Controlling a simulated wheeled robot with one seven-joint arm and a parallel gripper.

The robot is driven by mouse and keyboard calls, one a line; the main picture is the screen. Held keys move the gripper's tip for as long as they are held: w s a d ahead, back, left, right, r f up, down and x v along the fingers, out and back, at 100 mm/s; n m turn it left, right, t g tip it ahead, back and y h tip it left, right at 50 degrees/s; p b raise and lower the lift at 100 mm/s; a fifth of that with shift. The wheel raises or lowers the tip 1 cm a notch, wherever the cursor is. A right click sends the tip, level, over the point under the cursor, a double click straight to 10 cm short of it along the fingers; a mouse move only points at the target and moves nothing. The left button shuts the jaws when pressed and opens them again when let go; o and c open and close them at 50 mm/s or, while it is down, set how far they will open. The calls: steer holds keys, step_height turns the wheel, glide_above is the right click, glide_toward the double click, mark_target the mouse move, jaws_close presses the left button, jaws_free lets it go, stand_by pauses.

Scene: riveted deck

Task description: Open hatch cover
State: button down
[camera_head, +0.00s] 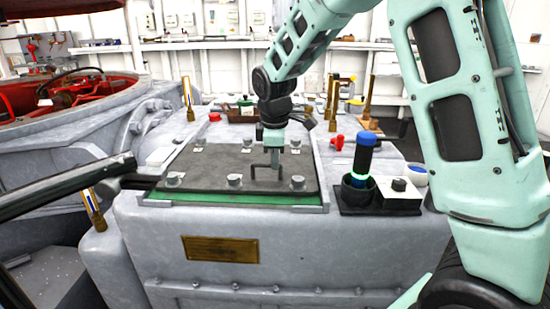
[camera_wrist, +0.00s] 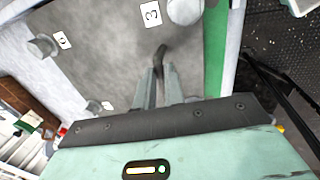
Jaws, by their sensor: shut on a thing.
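The hatch cover (camera_head: 215,162) is a dark grey rectangular plate on top of the grey housing (camera_head: 300,235). It has several pale bolt heads (camera_head: 235,180) around its edge, with small number labels beside some in the wrist view. A green strip (camera_head: 230,199) shows along its front edge. My gripper (camera_head: 270,157) points down over the right middle of the cover and is shut on the cover's thin dark handle (camera_wrist: 161,50). In the wrist view my gripper's fingers (camera_wrist: 158,85) close around the handle; its lower part is partly hidden. I cannot tell whether the cover is raised.
A blue-topped dark cylinder (camera_head: 363,160) stands in a black holder right of the cover, beside a white box with a black knob (camera_head: 398,190). Several brass-coloured upright handles (camera_head: 188,98) stand around the housing. A dark bar (camera_head: 70,185) reaches in from the left.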

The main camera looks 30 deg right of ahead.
steer(key=shift+w+d+r+p, duration=0.1)
steer(key=shift+w+d+p, duration=0.1)
steer(key=shift+w+d, duration=0.3)
steer(key=shift+w+d+p, duration=0.2)
steer(key=shift+w+d, duration=0.05)
steer(key=shift+w, duration=0.4)
steer(key=c, duration=1.5)
jaws_free()
steer(key=shift+s, duration=0.1)
steer(key=s+a+b, duration=0.3)
steer(key=s, duration=0.1)
steer(key=shift+f, duration=0.35)
step_height(320, 180, up, 18)
steer(key=s+a+p, duration=0.2)
steer(key=s+p, duration=0.1)
steer(key=p, duration=0.2)
steer(key=shift+m+y, duration=0.6)
steer(key=s+a+r+p, duration=0.1)
steer(key=s+a+p, duration=0.2)
steer(key=p, duration=0.1)
steer(key=s+a+r+p, duration=0.1)
steer(key=s+a+p, duration=0.2)
steer(key=s+p, duration=0.1)
steer(key=s+a+r+p, duration=0.1)
steer(key=s+a+p, duration=0.2)
steer(key=s+p, duration=0.1)
steer(key=shift+s+p, duration=0.1)
steer(key=shift+p, duration=0.45)
